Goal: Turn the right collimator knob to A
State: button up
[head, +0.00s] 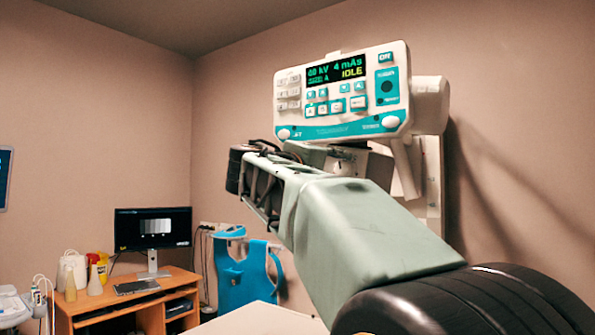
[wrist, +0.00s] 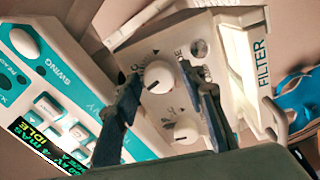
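In the wrist view the collimator face carries two white round knobs: an upper knob (wrist: 158,76) and a lower knob (wrist: 186,133). Each has a dark pointer mark; the letters around them are too small to read. My gripper (wrist: 160,74) is open, with its two dark fingers apart on either side of the upper knob. I cannot tell whether they touch it. The lower knob shows between the fingers, nearer the palm. The view is rotated, so I cannot tell from it which knob is the right one. In the head view the knobs are hidden, and the fingertips are not clear.
The control panel (head: 338,126) reads IDLE above the collimator; it also shows at left in the wrist view (wrist: 80,68). A FILTER-labelled part (wrist: 250,72) stands beside the knobs. A desk (head: 130,295) with a monitor (head: 153,226) and a blue apron (head: 243,277) are farther back.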

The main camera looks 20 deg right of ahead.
jog(key=shift+o, duration=0.2)
jog(key=v, duration=0.7)
jog(key=shift+s+a, duration=0.15)
jog(key=shift+s, duration=0.05)
